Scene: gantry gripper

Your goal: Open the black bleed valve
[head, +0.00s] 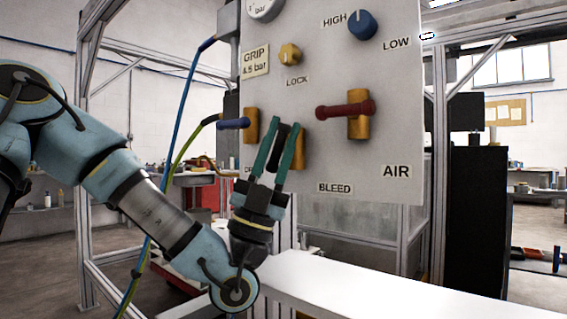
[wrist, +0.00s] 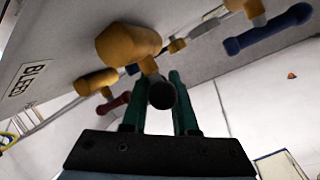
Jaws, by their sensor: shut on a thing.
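The black bleed valve lever (wrist: 161,94) shows end-on in the wrist view, between the two green fingers of my gripper (wrist: 157,92). Its brass body (wrist: 128,44) is on the panel just beyond the fingertips. In the head view, my gripper (head: 284,135) reaches up to the panel from below, with its fingers on either side of the lever. The fingers are shut on the lever. They hide much of it in the head view, where the brass body (head: 299,150) shows partly behind the right finger. The BLEED label (head: 335,188) is to the lower right.
The grey panel (head: 390,130) also bears a blue lever (head: 233,124) close on the left and a red lever (head: 345,110) on the right. A yellow knob (head: 290,54) and a blue knob (head: 362,25) are above. A white ledge (head: 350,287) runs below.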

